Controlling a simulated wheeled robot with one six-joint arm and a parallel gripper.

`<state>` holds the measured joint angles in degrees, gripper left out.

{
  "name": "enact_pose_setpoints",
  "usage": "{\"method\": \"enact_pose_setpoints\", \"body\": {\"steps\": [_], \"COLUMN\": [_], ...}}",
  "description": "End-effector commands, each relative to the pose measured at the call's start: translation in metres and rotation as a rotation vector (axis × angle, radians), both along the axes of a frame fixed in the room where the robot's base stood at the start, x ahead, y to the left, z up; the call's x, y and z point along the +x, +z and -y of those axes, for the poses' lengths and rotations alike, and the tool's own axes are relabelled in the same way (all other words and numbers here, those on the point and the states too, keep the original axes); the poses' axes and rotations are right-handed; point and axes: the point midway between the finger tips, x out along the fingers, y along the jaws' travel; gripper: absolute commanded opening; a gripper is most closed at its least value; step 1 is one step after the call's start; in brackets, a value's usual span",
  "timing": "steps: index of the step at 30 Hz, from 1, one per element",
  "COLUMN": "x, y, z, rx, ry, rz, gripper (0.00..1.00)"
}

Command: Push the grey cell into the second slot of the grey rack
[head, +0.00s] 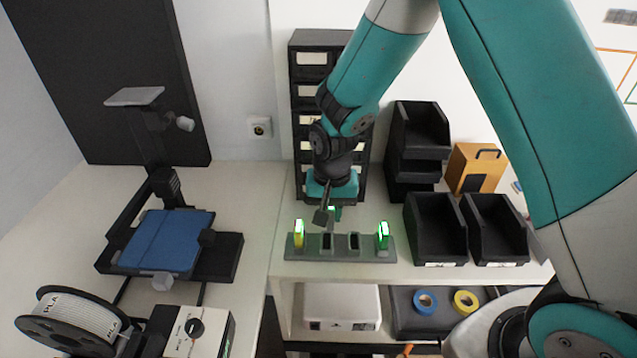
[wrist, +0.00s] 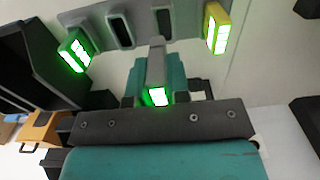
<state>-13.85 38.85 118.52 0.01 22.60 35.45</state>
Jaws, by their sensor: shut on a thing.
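The grey rack (head: 340,249) lies on the bench, with a yellow cell (head: 299,236) in its left end slot and a green-lit cell (head: 384,236) in its right end slot. Two middle slots between them are empty. My gripper (head: 331,206) is shut on the grey cell (head: 320,216) above and behind the rack. In the wrist view the grey cell (wrist: 156,62) sits between the teal fingers, its green light near me and its far end towards the empty slots. It looks tilted in the head view. The cell is apart from the rack, as far as I can see.
Black open bins (head: 436,229) stand right of the rack, with an orange box (head: 474,168) behind them. A dark drawer cabinet (head: 306,90) stands behind my gripper. A printer with a blue bed (head: 165,240) is at left. The bench's front edge runs just before the rack.

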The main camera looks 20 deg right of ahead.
Motion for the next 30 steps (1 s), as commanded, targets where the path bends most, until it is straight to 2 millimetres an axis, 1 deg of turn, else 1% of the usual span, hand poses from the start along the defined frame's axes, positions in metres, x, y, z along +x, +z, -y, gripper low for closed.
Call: {"method": "enact_pose_setpoints", "body": {"steps": [1,3,8,18,22,25,30], "x": [0.000,0.001,0.001,0.000,0.001,0.001,0.001], "y": [0.003,0.001,-0.007,-0.039,-0.049,-0.053,-0.054], "z": [-0.003,-0.004,-0.004,-0.003,-0.004,-0.004,-0.004], "rx": [0.000,0.000,-0.001,-0.001,0.000,0.000,0.000], "ry": [-0.009,-0.016,-0.019,-0.018,-0.016,-0.016,-0.016], "rz": [0.000,0.000,-0.001,-0.001,0.000,0.000,0.000], "gripper": [0.00,0.00,0.00,0.00,0.00,0.00,0.00]}}
